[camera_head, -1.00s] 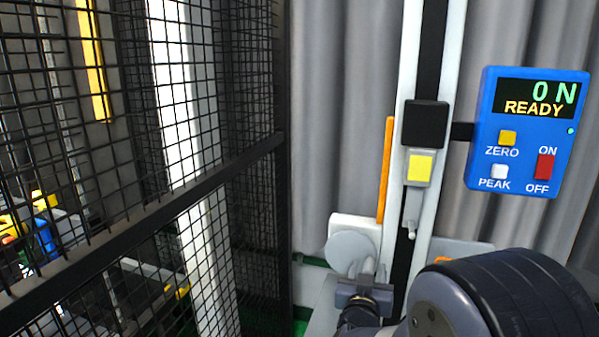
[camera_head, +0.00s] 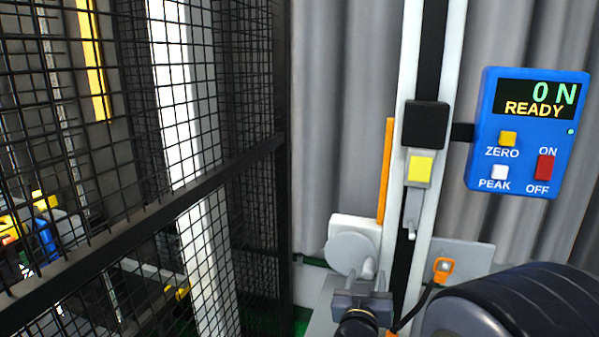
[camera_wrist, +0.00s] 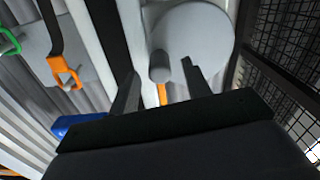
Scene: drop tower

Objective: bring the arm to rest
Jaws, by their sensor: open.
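My gripper (camera_head: 372,287) is at the bottom of the head view, in front of the pale round disc (camera_head: 350,253) at the tower's lower part. In the wrist view my gripper (camera_wrist: 158,82) shows two dark fingers spread apart with nothing held between them. A grey knob or peg (camera_wrist: 159,66) on the round disc (camera_wrist: 192,42) appears between and beyond the fingers; I cannot tell whether they touch it. My dark rounded arm link covers the bottom right of the head view.
A blue control box (camera_head: 528,132) reads "0 N READY". The tower rail (camera_head: 453,60) carries a black block (camera_head: 425,124) with a yellow-faced part (camera_head: 420,168). An orange hook (camera_head: 443,268) hangs right of the rail. A black mesh cage (camera_head: 255,180) stands at left.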

